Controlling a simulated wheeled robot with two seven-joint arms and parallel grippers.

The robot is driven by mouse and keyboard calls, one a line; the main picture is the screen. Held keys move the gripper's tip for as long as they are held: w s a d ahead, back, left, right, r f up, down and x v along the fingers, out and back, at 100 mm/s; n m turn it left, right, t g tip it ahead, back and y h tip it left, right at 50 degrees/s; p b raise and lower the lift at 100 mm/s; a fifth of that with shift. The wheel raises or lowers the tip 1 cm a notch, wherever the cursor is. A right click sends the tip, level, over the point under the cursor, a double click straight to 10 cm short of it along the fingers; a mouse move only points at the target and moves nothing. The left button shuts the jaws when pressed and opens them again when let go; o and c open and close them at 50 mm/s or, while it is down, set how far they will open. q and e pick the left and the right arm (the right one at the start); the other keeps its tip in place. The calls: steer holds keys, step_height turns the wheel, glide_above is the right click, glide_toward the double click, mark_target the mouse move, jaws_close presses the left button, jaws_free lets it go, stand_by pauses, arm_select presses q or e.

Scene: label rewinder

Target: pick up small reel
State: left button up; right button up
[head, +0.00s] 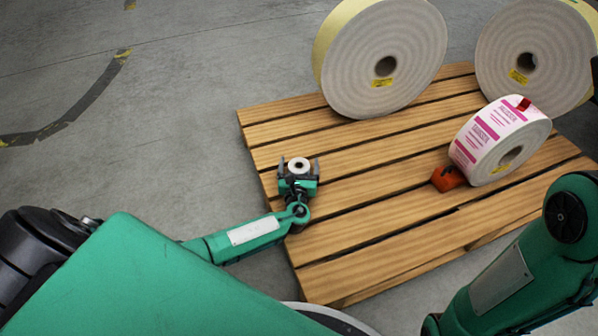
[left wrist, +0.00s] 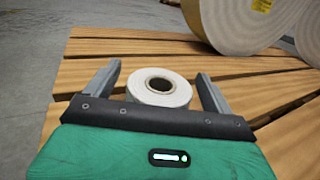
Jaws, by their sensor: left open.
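The small reel (head: 298,165) is white with a dark core and lies flat on the wooden pallet near its left edge. It also shows in the left wrist view (left wrist: 174,91), where its near edge is hidden behind my gripper's body. My left gripper (head: 299,168) is open, with one finger on each side of the reel. In the left wrist view the left gripper (left wrist: 160,88) shows gaps between both fingers and the reel. My right gripper is not in view; only part of my right arm shows at the lower right of the head view.
The wooden pallet (head: 350,163) carries two large upright rolls, one at the back (head: 346,62) and one at back right (head: 550,88). A pink-and-white label roll (head: 470,148) stands on the right beside an orange block (head: 448,179). The pallet's front middle is clear.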

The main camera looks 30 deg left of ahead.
arm_select(q)
steer(key=c, duration=1.2)
steer(key=shift+o, duration=0.2)
steer(key=shift+r, duration=0.1)
